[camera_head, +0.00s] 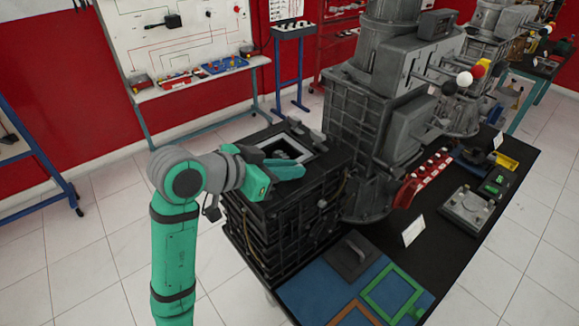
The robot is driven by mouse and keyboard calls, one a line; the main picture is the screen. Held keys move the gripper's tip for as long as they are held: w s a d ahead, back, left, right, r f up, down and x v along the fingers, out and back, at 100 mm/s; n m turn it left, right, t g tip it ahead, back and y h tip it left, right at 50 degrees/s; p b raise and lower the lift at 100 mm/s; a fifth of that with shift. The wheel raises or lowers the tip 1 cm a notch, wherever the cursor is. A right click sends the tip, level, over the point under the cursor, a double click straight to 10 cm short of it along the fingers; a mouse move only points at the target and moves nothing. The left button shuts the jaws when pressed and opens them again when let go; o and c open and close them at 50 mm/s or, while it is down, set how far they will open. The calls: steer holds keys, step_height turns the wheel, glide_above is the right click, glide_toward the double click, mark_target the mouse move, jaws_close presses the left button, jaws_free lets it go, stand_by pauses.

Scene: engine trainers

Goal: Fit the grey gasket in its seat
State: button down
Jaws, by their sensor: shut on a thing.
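The grey gasket (297,147) shows as a light grey frame at the square opening in the top of the black engine block (318,160). This opening looks like its seat (316,146). My gripper (290,168) is over the block's top, its green fingers pointing right and shut on the gasket's near side. The fingers hide the gripped part and much of the frame. I cannot tell whether the gasket lies flat in the seat or is held just above it.
A blue mat (312,292) in front holds a dark square plate (347,257), a green frame (368,294) and a brown frame (345,314). A tall grey engine (362,105) stands close behind the block. A white card (413,231) stands on the black table.

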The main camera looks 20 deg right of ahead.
steer(key=shift+f, duration=0.1)
stand_by(0.3)
steer(key=c, duration=1.7)
jaws_free()
steer(key=shift+a, duration=0.1)
steer(key=v, duration=1)
steer(key=shift+s+a, duration=0.1)
steer(key=shift+a, duration=0.2)
